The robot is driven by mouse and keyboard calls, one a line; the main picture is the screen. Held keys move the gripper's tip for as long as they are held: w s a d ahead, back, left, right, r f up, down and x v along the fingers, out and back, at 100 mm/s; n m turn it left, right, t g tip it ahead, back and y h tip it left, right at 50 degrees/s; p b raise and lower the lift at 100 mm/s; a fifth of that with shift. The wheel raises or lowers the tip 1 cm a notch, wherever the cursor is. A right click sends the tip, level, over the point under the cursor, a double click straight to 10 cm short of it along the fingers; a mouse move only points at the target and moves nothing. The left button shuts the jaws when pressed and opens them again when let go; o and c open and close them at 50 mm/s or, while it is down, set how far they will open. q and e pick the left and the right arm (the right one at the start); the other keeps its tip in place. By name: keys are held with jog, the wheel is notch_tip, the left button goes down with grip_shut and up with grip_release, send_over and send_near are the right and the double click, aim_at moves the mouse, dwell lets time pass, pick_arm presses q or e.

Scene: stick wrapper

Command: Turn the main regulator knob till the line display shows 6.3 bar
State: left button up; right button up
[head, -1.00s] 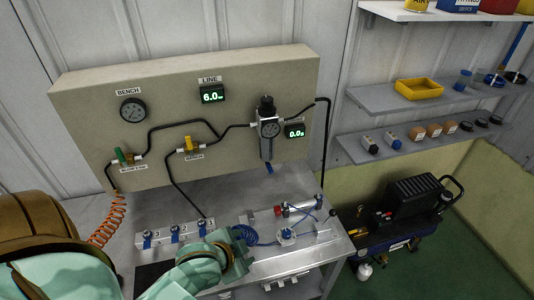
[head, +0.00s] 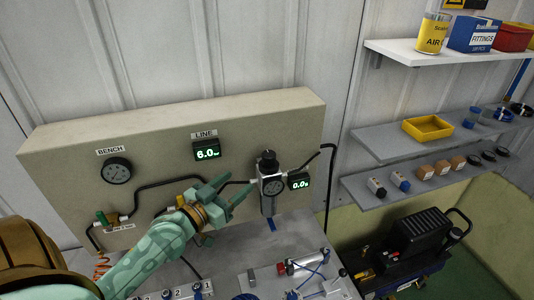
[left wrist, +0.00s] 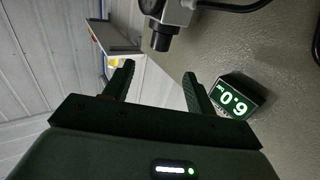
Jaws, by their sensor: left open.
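The main regulator (head: 269,190) is mounted on the beige panel, with its black knob (head: 267,158) on top and a round gauge on its front. In the left wrist view the knob (left wrist: 160,40) shows above the fingertips. The line display (head: 207,150) reads 6.0 in green; a green 6.0 readout (left wrist: 236,98) also shows upside down in the left wrist view. My left gripper (head: 239,181) is open and empty in front of the panel, left of the regulator and a little below the knob, apart from it. My right gripper is not in view.
A small display (head: 299,180) beside the regulator reads 0.0. A bench gauge (head: 117,170) and black hoses are on the panel. The bench (head: 228,250) below holds a cylinder and fittings. Shelves (head: 385,195) with a yellow bin (head: 428,128) are at the right.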

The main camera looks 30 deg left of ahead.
pick_arm(q)
send_near(268, 154)
jog(key=w, duration=0.3)
jog(key=w+d+f+p, duration=0.1)
jog(key=w, duration=0.5)
jog(key=shift+w+d+f, duration=0.1)
jog(key=shift+d+f, duration=0.05)
jog(key=shift+f, duration=0.05)
jog(key=shift+w, duration=0.5)
jog(key=shift+s, duration=0.1)
jog(key=c, duration=1)
jog(key=shift+o, duration=0.2)
jog(key=m+h+b, duration=0.2)
jog(key=h+b, duration=0.1)
jog(key=b, duration=0.5)
jog(key=m+g+h+b, duration=0.1)
jog(key=m+h+b, duration=0.1)
jog(key=b, duration=0.7)
jog(key=shift+h, duration=0.4)
jog(key=shift+g+b, duration=0.3)
jog(key=shift+r, duration=0.2)
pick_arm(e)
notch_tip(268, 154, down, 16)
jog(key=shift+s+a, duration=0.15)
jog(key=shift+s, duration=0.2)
